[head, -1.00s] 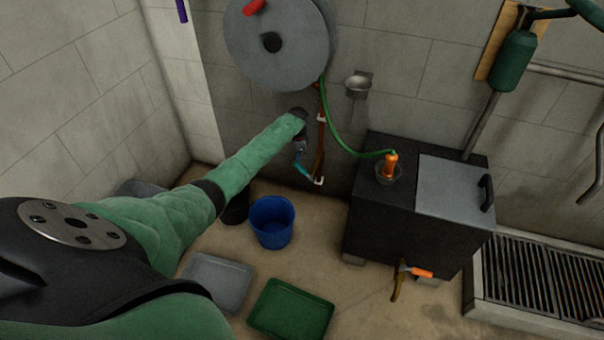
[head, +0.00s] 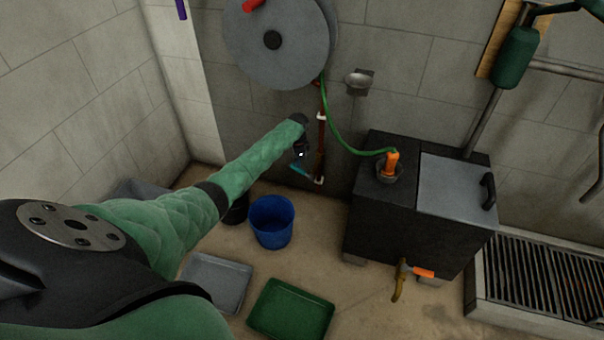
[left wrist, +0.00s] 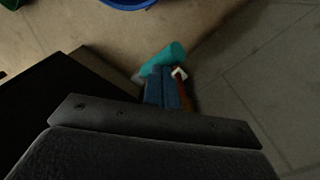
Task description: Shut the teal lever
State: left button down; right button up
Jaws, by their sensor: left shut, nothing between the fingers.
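The teal lever (head: 300,170) is low on the back wall, by the lower end of a red-brown pipe (head: 321,135). In the head view it shows as a short teal bar just below my left gripper (head: 301,155). In the left wrist view the lever (left wrist: 165,58) lies just beyond the tips of my left fingers (left wrist: 163,76), which are together with nothing between them. They overlap its near side; I cannot tell whether they touch it. The lever's mount is largely hidden. My right gripper is not in view.
A black tank (head: 400,222) with an orange-handled tap (head: 423,273) stands right of the pipe. A blue bucket (head: 271,222), a grey tray (head: 215,280) and a green tray (head: 291,309) are on the floor. A hose reel (head: 285,65) is above.

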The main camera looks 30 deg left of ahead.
aim_at(299, 169)
pick_arm(q)
jog(key=shift+f+b, duration=1.1)
jog(key=shift+f, duration=1.2)
jog(key=shift+s+f+b, duration=0.25)
jog(key=shift+f+b, duration=0.2)
jog(key=shift+f, duration=0.2)
jog(key=shift+s+d+f, duration=0.15)
jog(key=shift+f, duration=0.1)
jog(key=r+p, duration=0.2)
jog(key=p, duration=0.1)
jog(key=shift+w+d+r, duration=0.15)
jog(key=shift+w, duration=0.05)
jog(key=r+p, duration=0.4)
jog(key=r, duration=0.1)
jog(key=r+p, duration=0.2)
jog(key=shift+w+a+r+p, duration=0.2)
jog(key=shift+a+r+p, duration=0.1)
jog(key=shift+r+p, duration=0.1)
